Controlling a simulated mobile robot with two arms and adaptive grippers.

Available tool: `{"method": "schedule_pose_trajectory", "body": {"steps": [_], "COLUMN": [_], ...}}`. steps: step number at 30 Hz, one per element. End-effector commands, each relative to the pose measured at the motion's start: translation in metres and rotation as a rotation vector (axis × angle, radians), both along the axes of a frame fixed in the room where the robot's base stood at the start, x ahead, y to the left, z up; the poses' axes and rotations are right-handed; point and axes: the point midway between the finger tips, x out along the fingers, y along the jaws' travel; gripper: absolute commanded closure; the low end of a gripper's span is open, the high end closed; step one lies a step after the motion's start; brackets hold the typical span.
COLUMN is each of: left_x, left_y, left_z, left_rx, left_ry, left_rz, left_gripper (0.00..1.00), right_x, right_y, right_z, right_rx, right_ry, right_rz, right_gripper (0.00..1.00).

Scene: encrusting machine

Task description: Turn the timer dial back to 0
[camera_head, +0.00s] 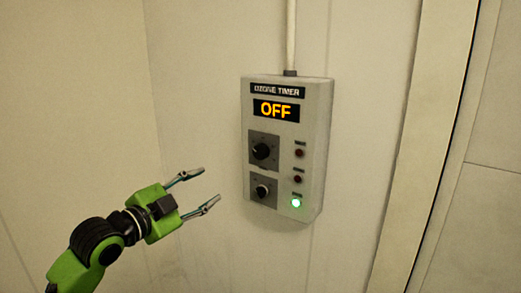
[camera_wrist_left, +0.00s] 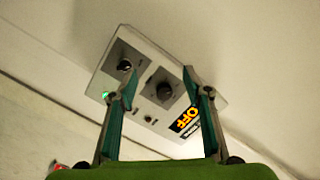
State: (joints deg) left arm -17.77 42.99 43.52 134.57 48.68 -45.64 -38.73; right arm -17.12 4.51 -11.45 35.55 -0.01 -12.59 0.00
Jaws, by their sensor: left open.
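The timer box (camera_head: 316,150) is light grey and fixed to the wall, with a display (camera_head: 276,110) reading OFF. It has an upper black dial (camera_head: 261,151) and a lower dial (camera_head: 262,191), each on a dark square plate. The box also shows tilted in the left wrist view (camera_wrist_left: 147,82), with the upper dial (camera_wrist_left: 164,90) between my fingers in the picture and the lower dial (camera_wrist_left: 125,65) beyond the left finger. My left gripper (camera_head: 212,187) is open and empty, left of the box and apart from it. My right gripper is out of view.
A green lamp (camera_head: 296,203) glows at the box's lower right, below two dark red lamps (camera_head: 299,166). A conduit (camera_head: 291,35) runs up from the box. A door frame edge (camera_head: 425,150) stands to the right. The wall left of the box is clear.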

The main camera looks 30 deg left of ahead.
Motion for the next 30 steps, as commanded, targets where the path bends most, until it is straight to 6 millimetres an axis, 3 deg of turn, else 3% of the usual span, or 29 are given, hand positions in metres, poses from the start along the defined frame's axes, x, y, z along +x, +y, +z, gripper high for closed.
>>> {"method": "schedule_pose_trajectory", "body": {"steps": [1,3,6,11,30], "left_x": [-0.009,-0.018,-0.026,-0.023,0.066], "left_y": [-0.021,-0.041,-0.058,-0.063,-0.068], "left_z": [0.025,0.044,0.057,0.062,0.065], "left_rx": [0.057,0.114,0.162,0.174,0.168], "left_ry": [-0.028,-0.052,-0.07,-0.076,-0.077], "left_rz": [-0.039,-0.076,-0.105,-0.115,-0.11], "left_gripper": [0.55,0.55,0.55,0.55,0.55], "right_x": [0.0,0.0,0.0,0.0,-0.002], "right_y": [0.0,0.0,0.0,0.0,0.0], "right_z": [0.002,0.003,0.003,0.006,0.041], "right_rx": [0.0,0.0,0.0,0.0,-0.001], "right_ry": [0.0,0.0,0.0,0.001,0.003], "right_rz": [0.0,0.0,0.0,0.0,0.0], "right_gripper": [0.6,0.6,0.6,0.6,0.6]}}
